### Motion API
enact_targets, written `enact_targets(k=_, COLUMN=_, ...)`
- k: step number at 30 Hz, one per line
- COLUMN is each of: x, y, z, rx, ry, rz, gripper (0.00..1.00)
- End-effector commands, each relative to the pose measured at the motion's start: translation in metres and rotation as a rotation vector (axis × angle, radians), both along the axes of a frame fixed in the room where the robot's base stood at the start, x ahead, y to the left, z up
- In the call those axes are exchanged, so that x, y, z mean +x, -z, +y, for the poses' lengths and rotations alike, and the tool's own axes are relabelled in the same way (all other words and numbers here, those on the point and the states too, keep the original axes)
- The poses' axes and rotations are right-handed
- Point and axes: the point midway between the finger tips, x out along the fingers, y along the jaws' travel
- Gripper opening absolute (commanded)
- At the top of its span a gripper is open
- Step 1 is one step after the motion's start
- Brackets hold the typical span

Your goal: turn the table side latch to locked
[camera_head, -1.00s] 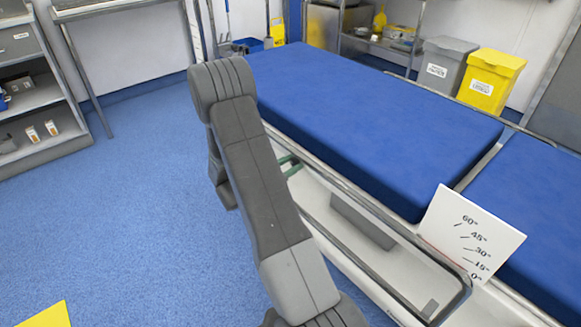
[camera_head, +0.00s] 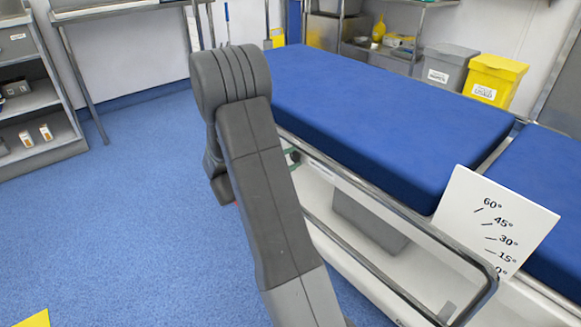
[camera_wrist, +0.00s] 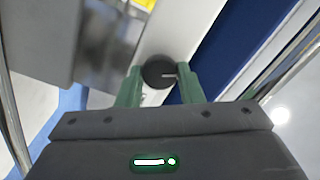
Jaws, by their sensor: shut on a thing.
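The table side latch (camera_wrist: 158,72) is a dark round knob with a white pointer line, set on the pale side rail of the operating table. The line points to the right in the wrist view. My gripper (camera_wrist: 159,77) has green fingers on either side of the knob and is shut on it. In the head view, only a little green of my gripper (camera_head: 291,154) shows beside the table's side, past my grey arm. My arm hides most of that spot. Which latch position reads as locked cannot be made out.
The blue-padded table (camera_head: 385,120) fills the right, with a metal side rail (camera_head: 400,222) along its near edge. A white angle card (camera_head: 490,225) stands at the right. Blue floor (camera_head: 110,220) is open at left, beside a grey shelf unit (camera_head: 40,95).

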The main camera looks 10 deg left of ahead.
Motion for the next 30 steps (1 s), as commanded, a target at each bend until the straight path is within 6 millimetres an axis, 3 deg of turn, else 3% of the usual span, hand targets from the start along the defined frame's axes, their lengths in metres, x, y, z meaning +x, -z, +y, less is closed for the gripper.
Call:
enact_targets(k=15, x=-0.0008, y=0.0017, z=-0.0004, rx=0.324, ry=0.001, rz=-0.251, gripper=0.11)
enact_targets(k=30, x=-0.0008, y=0.0021, z=-0.0004, rx=0.427, ry=0.002, rz=-0.331, gripper=0.11)
